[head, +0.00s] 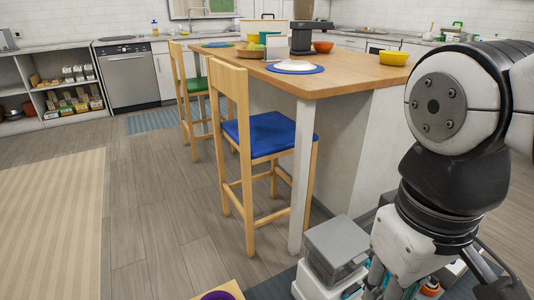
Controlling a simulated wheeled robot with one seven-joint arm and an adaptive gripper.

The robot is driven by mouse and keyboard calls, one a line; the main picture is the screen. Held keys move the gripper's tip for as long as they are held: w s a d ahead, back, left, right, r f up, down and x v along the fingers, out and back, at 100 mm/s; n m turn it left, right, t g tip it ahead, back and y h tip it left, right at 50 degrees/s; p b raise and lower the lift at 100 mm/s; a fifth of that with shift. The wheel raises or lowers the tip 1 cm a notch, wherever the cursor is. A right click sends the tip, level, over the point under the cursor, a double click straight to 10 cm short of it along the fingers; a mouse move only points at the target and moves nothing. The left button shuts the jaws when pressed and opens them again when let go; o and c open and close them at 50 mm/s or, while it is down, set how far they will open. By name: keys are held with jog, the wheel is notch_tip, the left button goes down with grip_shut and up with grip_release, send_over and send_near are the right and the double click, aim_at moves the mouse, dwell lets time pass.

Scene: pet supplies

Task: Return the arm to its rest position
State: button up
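My arm (436,185) fills the right side of the head view, with a large white and black joint at the top and a dark section bending down below it. The end of the arm does not show clearly, and I cannot make out my gripper's fingers anywhere. What lies behind the arm at the lower right is largely hidden.
A wooden-topped island (350,80) stands close ahead, with a yellow bowl (393,58) and a plate (295,66) on it. A blue-seated stool (262,135) stands at its left. A grey-lidded container (335,245) is low in front. Open floor (150,220) lies left.

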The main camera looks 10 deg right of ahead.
jog(key=s, duration=0.1)
jog(key=s+a+m, duration=0.1)
jog(key=shift+s+f+y, duration=0.1)
jog(key=shift+s+y, duration=0.25)
jog(key=shift+y, duration=0.05)
dwell(0.5)
notch_tip(320, 180, up, 31)
jog(key=t+p, duration=0.4)
jog(key=p, duration=2.5)
jog(key=shift+d, duration=0.2)
